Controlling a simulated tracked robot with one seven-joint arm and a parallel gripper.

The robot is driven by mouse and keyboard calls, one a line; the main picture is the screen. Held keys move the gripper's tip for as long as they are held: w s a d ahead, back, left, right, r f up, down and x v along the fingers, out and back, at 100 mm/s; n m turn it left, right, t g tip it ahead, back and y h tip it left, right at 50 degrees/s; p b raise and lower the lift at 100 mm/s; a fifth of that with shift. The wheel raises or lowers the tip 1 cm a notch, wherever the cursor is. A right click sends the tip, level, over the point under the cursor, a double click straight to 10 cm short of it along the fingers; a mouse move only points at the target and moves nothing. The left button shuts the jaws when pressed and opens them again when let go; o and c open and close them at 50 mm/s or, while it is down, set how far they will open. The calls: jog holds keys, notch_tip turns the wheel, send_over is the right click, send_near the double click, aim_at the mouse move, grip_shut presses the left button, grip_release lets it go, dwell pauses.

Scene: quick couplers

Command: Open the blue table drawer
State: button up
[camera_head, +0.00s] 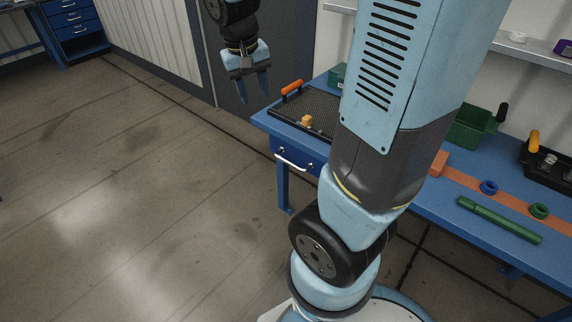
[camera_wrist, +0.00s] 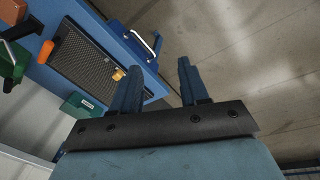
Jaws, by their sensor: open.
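The blue table drawer (camera_head: 301,156) is under the left end of the blue workbench, with a light bar handle (camera_head: 293,162) on its front. It appears shut. In the wrist view the drawer's handle (camera_wrist: 149,43) shows at the top, beyond my fingers. My gripper (camera_head: 255,92) hangs in the air above and to the left of the table's end, fingers pointing down, open and empty. In the wrist view my gripper (camera_wrist: 160,80) shows two spread blue fingers, apart from the handle. My arm hides part of the table and drawer.
The workbench top (camera_head: 440,200) bears a black mesh tray (camera_head: 305,118) with an orange handle, a yellow fitting (camera_head: 306,121), a green bin (camera_head: 470,128), a green tube (camera_head: 498,219) and coupler rings. A second blue drawer cabinet (camera_head: 75,22) stands far left. The floor before the drawer is clear.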

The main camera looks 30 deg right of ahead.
jog(key=w+f+g+h, duration=0.2)
jog(key=w+f, duration=0.4)
jog(key=f, duration=0.3)
jog(key=n+h, duration=0.2)
jog(key=h, duration=1)
send_near(288, 163)
jog(key=shift+t, duration=0.3)
jog(key=d, duration=0.3)
jog(key=d+f, duration=0.1)
jog(key=d, duration=0.2)
jog(key=d+f, duration=0.1)
jog(key=d, duration=0.3)
jog(key=shift+s+d+f, duration=0.1)
jog(key=shift+s+f, duration=0.05)
jog(key=shift+f, duration=0.1)
grip_shut()
